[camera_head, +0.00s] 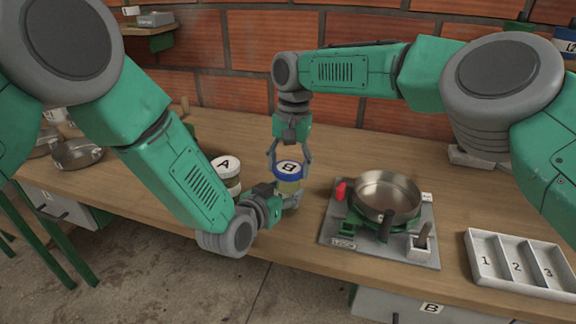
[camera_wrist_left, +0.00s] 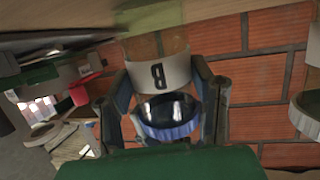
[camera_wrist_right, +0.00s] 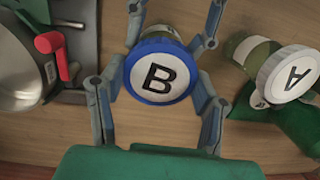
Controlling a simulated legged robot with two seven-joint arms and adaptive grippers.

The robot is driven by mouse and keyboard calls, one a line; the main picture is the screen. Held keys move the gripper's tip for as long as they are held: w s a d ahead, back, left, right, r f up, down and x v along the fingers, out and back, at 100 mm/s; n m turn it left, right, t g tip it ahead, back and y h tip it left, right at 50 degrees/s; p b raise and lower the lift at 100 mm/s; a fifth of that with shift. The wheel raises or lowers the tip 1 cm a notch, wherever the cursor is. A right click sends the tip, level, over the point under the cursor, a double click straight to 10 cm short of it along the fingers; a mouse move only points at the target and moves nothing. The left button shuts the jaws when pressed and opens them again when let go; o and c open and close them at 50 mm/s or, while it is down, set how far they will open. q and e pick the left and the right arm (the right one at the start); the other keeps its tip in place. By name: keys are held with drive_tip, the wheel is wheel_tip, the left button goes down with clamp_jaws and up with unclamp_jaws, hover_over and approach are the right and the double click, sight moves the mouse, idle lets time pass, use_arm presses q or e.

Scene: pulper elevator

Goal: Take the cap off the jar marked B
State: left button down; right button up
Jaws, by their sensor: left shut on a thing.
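The jar marked B (camera_wrist_left: 160,73) has a pale label and a blue-rimmed cap (camera_head: 288,167) with a white top lettered B. The cap is on the jar, and its top faces the right wrist camera (camera_wrist_right: 158,74). My left gripper (camera_head: 281,199) is shut on the jar's body, below the cap, from the left side. My right gripper (camera_head: 289,157) points down from above, with one finger on each side of the cap (camera_wrist_right: 160,82). Its fingers appear open, close to the rim; any contact is hard to tell. The jar's lower part is partly hidden by the left gripper.
A jar marked A (camera_head: 226,170) with a white cap stands left of jar B, partly behind my left arm. A fixture with a metal pan (camera_head: 386,192) and a red handle (camera_head: 341,190) lies to the right. A numbered white tray (camera_head: 519,264) sits at the right front.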

use_arm(q)
drive_tip(key=shift+s+d, duration=0.25)
drive_tip(key=shift+d, duration=0.15)
use_arm(e)
drive_tip(key=n, duration=0.4)
drive_tip(key=shift+a, duration=0.2)
drive_tip(key=n, duration=0.4)
drive_tip(key=shift+s, duration=0.1)
drive_tip(key=n, duration=0.9)
drive_tip(key=shift+s+r, duration=0.15)
drive_tip(key=shift+r, duration=0.1)
use_arm(q)
drive_tip(key=shift+w+a, duration=0.1)
drive_tip(key=shift+f, duration=0.1)
use_arm(e)
drive_tip(key=shift+d+r, duration=0.15)
drive_tip(key=shift+r, duration=0.5)
use_arm(q)
drive_tip(key=shift+a, duration=0.1)
use_arm(e)
drive_tip(key=shift+w+d+r, duration=0.1)
drive_tip(key=shift+w+r, duration=0.1)
drive_tip(key=shift+r, duration=0.15)
